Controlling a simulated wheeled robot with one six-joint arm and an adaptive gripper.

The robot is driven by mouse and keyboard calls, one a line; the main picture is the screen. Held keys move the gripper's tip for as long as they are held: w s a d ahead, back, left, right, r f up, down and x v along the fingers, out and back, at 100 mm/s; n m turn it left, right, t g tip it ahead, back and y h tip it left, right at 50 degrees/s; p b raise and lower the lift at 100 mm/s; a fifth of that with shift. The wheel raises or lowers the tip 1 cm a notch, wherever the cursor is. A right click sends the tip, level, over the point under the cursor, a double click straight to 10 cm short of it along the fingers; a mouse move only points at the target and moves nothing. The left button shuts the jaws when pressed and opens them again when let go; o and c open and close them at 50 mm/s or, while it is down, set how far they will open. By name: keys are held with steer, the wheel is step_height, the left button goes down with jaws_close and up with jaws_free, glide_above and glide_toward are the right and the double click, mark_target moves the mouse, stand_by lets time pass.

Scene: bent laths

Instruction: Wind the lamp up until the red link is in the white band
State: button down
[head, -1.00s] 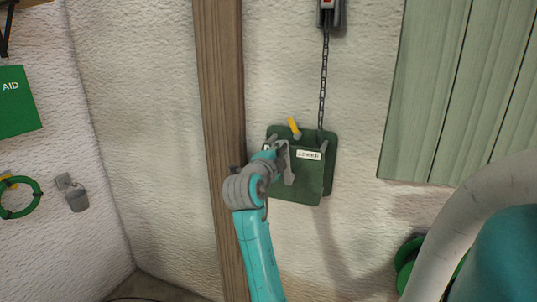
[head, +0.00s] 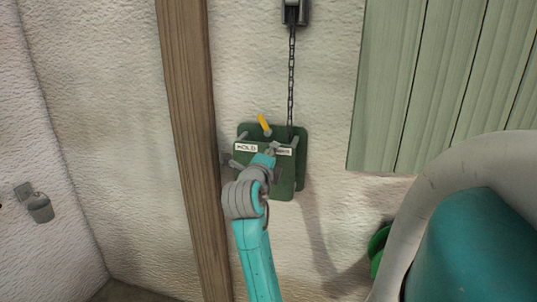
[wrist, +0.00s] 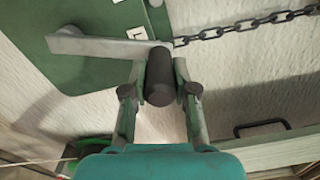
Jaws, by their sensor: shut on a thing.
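The green winch box (head: 283,184) is on the wall, with a HOLD label (head: 246,147) and a second label (head: 283,151) partly covered. Its yellow lever (head: 264,123) leans up and slightly left. A chain (head: 291,80) runs up from the box to a dark holder (head: 296,14) cut by the top edge. I cannot make out the red link or the white band there. My gripper (wrist: 158,72) is shut on the black knob (wrist: 160,80) at the end of the grey crank arm (wrist: 92,46). In the head view my wrist hides the knob.
A wooden post (head: 185,120) stands left of the box. Pale green boards (head: 425,90) hang at the right. A grey bucket-like thing (head: 38,207) is on the left wall. A green round thing (head: 378,250) is low at the right.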

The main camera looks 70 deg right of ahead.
stand_by(0.3)
steer(key=c, duration=0.9)
jaws_free()
steer(key=s+a, duration=0.1)
steer(key=a, duration=1.1)
